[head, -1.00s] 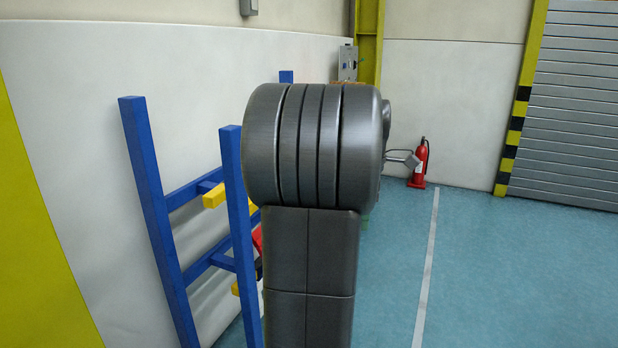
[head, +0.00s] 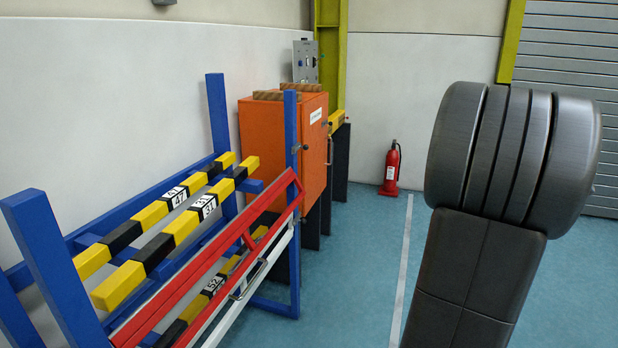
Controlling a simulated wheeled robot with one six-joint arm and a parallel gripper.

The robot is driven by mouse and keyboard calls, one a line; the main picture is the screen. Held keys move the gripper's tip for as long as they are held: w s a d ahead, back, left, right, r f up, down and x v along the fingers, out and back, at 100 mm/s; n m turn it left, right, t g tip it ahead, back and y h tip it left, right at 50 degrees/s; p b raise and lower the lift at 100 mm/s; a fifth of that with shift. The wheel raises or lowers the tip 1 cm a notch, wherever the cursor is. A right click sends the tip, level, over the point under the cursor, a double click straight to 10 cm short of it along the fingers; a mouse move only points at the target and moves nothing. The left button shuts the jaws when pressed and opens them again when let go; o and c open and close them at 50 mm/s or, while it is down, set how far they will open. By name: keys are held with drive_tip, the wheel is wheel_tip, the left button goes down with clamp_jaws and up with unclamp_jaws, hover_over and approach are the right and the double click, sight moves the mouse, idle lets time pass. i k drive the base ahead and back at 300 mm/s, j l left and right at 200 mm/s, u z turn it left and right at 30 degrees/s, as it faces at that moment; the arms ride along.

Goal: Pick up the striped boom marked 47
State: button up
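The striped boom marked 47 (head: 151,215) is yellow and black with a white number label. It lies on the upper level of the blue rack (head: 222,120) at left, nearest the wall. A like boom marked 31 (head: 180,228) lies parallel in front of it, on the same level. My gripper is not in view; only my dark grey arm links show at right, well apart from the rack.
A boom marked 52 (head: 228,268) lies lower in the rack, partly behind a red frame (head: 240,235) and a white bar with a handle. An orange cabinet (head: 275,150) stands behind the rack. A red fire extinguisher (head: 392,168) stands by the far wall. Blue floor is clear between rack and arm.

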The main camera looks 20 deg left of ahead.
sight(91, 259)
drive_tip(key=i+u, duration=0.65)
drive_tip(key=u, duration=0.2)
drive_tip(key=i+l+u, duration=0.15)
drive_tip(key=i+u, duration=0.25)
drive_tip(key=i+l+u, duration=0.15)
drive_tip(key=u, duration=0.3)
drive_tip(key=i+l+u, duration=0.1)
drive_tip(key=i+u, duration=0.15)
drive_tip(key=u, duration=0.25)
drive_tip(key=i+l+u, duration=0.15)
drive_tip(key=u, duration=0.35)
drive_tip(key=i+l+u, duration=0.3)
drive_tip(key=u, duration=0.15)
drive_tip(key=i+l+u, duration=0.1)
drive_tip(key=l+u, duration=0.2)
drive_tip(key=u, duration=0.2)
